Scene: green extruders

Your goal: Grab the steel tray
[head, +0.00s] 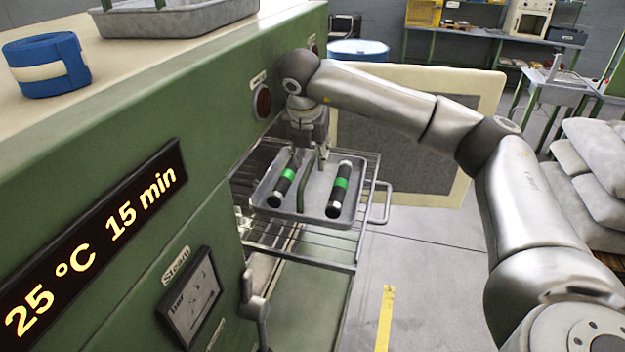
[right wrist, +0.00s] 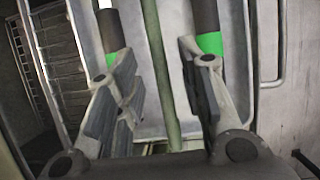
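The steel tray (head: 318,188) sits on a wire rack pulled out of the green oven. It holds two black cylinders, a left one (head: 283,187) and a right one (head: 339,189), each with a bright green band. A green bar (head: 303,194) runs along the middle of the tray between them. My right gripper (head: 309,158) points down over the tray's far part. In the right wrist view its fingers (right wrist: 160,90) are open, with the green bar (right wrist: 163,70) between them and gaps on both sides. My left gripper is not in view.
The wire rack (head: 325,258) has a handle (head: 381,203) on its right. The oven door (head: 420,130) stands open behind my right arm. A second tray (head: 180,20) and a blue tape roll (head: 48,66) lie on the oven top.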

